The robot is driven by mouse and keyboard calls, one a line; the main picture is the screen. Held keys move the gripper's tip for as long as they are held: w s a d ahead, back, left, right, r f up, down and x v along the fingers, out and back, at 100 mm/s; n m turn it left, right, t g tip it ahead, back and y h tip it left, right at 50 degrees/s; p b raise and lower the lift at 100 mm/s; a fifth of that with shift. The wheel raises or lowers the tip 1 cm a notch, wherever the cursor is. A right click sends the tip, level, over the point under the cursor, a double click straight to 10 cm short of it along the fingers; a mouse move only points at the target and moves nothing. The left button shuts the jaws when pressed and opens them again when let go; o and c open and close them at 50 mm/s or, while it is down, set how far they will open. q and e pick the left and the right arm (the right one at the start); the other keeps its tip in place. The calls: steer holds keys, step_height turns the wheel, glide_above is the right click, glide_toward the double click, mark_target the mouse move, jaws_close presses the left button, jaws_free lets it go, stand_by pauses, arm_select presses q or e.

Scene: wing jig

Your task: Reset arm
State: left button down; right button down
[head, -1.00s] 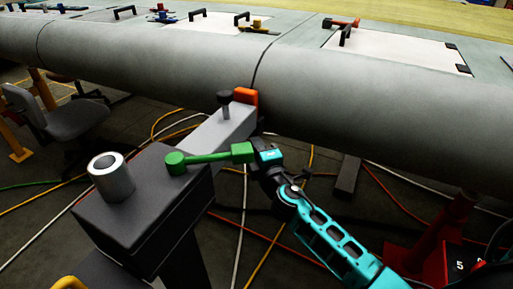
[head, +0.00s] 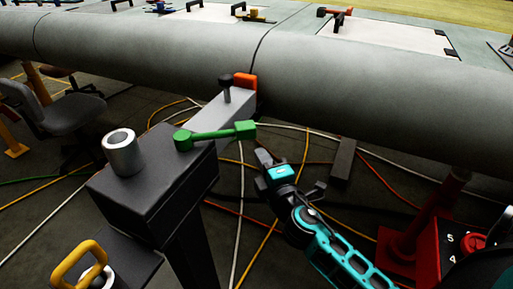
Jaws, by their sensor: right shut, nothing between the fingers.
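A green lever arm (head: 214,134) with a round pivot end and a block-like grip end lies across the top of a dark jig post (head: 150,190). A grey bar (head: 215,115) runs from the post to an orange pad (head: 245,82) at the wing's rounded edge. My right gripper (head: 263,158), on a teal arm, is just below and to the right of the lever's grip end. It is apart from the lever, shut and empty. My left gripper is not in view.
The long grey wing (head: 370,95) spans the back. A silver cylinder (head: 122,153) stands on the post, and a yellow handle (head: 80,260) is at bottom left. A red stand (head: 415,225) is at right. Cables cross the floor.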

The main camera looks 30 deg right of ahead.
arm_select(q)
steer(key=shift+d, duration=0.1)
arm_select(e)
steer(key=shift+s+a, duration=0.1)
steer(key=shift+s, duration=0.6)
